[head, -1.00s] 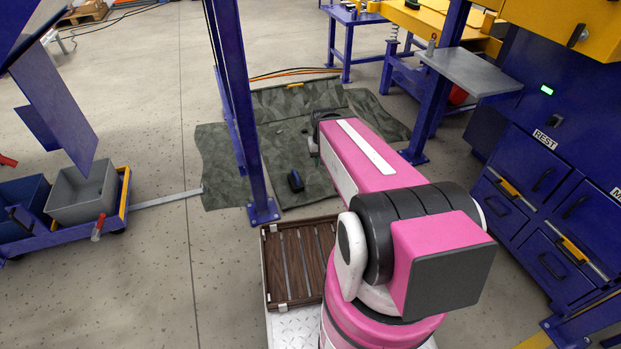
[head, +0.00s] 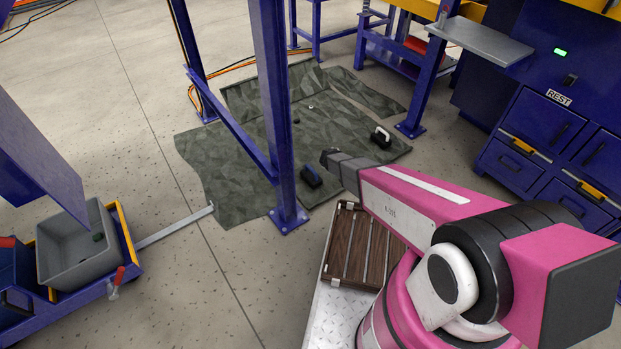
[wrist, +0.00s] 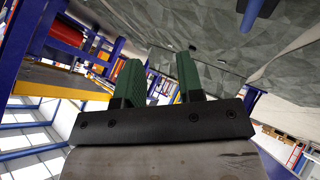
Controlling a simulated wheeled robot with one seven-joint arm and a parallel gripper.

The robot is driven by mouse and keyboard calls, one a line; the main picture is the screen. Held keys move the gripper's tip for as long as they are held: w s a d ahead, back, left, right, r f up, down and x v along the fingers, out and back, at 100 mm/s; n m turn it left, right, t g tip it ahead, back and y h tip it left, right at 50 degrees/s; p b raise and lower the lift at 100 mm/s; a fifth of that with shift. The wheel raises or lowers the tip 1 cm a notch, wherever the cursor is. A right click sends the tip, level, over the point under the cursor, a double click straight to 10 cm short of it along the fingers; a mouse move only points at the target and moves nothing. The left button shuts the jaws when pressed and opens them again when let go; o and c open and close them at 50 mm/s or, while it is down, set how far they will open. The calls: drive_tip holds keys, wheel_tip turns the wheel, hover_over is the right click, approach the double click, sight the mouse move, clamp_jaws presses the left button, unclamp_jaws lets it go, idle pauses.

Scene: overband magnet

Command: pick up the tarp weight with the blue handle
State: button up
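The tarp weight with the blue handle (head: 312,176) is a small dark block lying on the grey-green camouflage tarp (head: 235,185), just right of a blue post. A second weight with a white handle (head: 381,136) lies on the tarp farther right. My gripper (head: 332,158) is at the end of my pink arm, beside the blue-handled weight in the picture; its height above the tarp is hard to tell. In the wrist view, the green fingers of my gripper (wrist: 160,75) stand apart with nothing between them.
The blue post (head: 279,120) and a low blue crossbar (head: 228,122) stand left of the weight. A slatted wooden tray (head: 342,245) sits below my arm. A cart with a grey bin (head: 75,255) is at left, blue drawers (head: 535,160) at right.

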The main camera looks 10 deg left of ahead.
sight(311, 170)
drive_tip(key=a+f+n+y, duration=0.1)
drive_tip(key=a+f, duration=0.3)
drive_tip(key=a+f+n+y, duration=0.1)
drive_tip(key=a+f, duration=0.2)
drive_tip(key=f, duration=0.1)
drive_tip(key=w+a+f+n, duration=0.1)
drive_tip(key=a+f, duration=0.3)
drive_tip(key=shift+a+f+y, duration=0.35)
drive_tip(key=shift+f+y, duration=0.05)
drive_tip(key=shift+d+x, duration=0.15)
drive_tip(key=shift+x, duration=1.25)
drive_tip(key=shift+d+x, duration=0.15)
drive_tip(key=shift+x, duration=1.25)
drive_tip(key=shift+s+f, duration=0.1)
drive_tip(key=shift+s, duration=0.05)
clamp_jaws()
